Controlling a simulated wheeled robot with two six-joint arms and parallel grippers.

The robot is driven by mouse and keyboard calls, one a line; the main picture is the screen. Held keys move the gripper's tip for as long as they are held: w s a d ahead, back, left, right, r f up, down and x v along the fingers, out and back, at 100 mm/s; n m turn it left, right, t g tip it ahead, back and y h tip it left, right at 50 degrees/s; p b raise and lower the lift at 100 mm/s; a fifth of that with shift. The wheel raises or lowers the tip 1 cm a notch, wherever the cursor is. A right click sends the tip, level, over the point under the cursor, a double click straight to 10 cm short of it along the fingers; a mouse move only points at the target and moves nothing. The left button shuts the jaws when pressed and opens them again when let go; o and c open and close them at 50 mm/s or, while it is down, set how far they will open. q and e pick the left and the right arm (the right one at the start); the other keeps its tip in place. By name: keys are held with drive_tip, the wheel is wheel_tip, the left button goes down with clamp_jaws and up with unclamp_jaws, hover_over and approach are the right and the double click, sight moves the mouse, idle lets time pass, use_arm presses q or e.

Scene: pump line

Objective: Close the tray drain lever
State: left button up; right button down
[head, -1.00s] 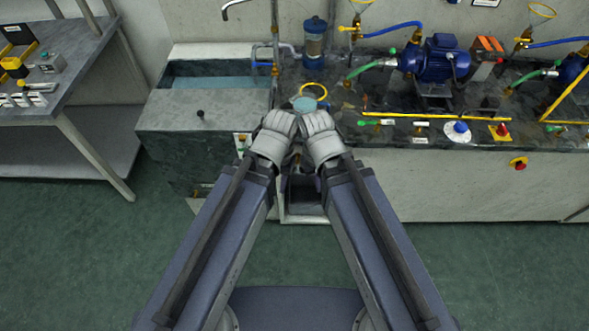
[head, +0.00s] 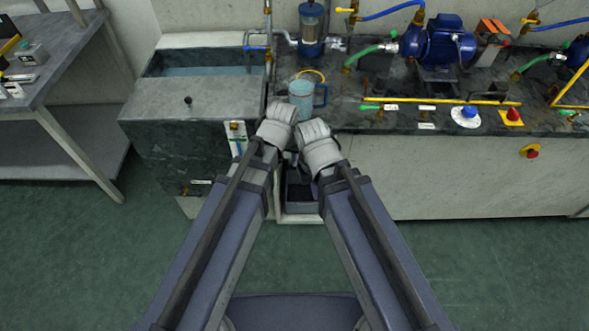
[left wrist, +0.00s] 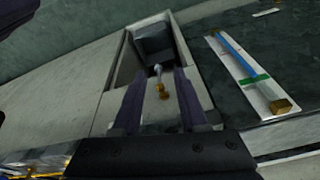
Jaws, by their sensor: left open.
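A small brass valve with a pale lever (left wrist: 158,70) shows in the left wrist view, in front of a dark grey box inside a recess; I take it for the tray drain lever. My left gripper (left wrist: 159,82) is open, its two dark fingers on either side of the brass fitting in the picture. I cannot tell whether they touch it. In the head view the left gripper (head: 276,122) is above the recess (head: 300,192), its fingers hidden. My right gripper (head: 318,146) is just right of it, with its jaws hidden. The lever is not visible in the head view.
A jug of water with a blue handle (head: 302,96) stands on the bench just behind the grippers. A gauge strip with blue and green parts (left wrist: 245,70) is right of the recess. A water tank (head: 205,108) is at left. A blue pump (head: 440,42) stands at right.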

use_arm(q)
drive_tip(key=w+d+f+t+b, duration=0.1)
drive_tip(key=w+f+b, duration=0.2)
drive_tip(key=w+f, duration=0.1)
drive_tip(key=shift+w+d+n+t+h, duration=0.3)
drive_tip(key=shift+w+d+t, duration=0.1)
drive_tip(key=shift+w, duration=0.45)
use_arm(e)
wheel_tip(320, 180, down, 5)
drive_tip(key=shift+f, duration=0.1)
use_arm(q)
drive_tip(key=shift+f, duration=0.1)
drive_tip(key=b+x, duration=0.7)
drive_tip(key=shift+w+f, duration=0.1)
drive_tip(key=shift+f, duration=0.3)
use_arm(e)
wheel_tip(320, 180, down, 7)
use_arm(q)
drive_tip(key=shift+r, duration=0.1)
drive_tip(key=shift+c, duration=0.2)
clamp_jaws()
drive_tip(key=shift+s, duration=0.25)
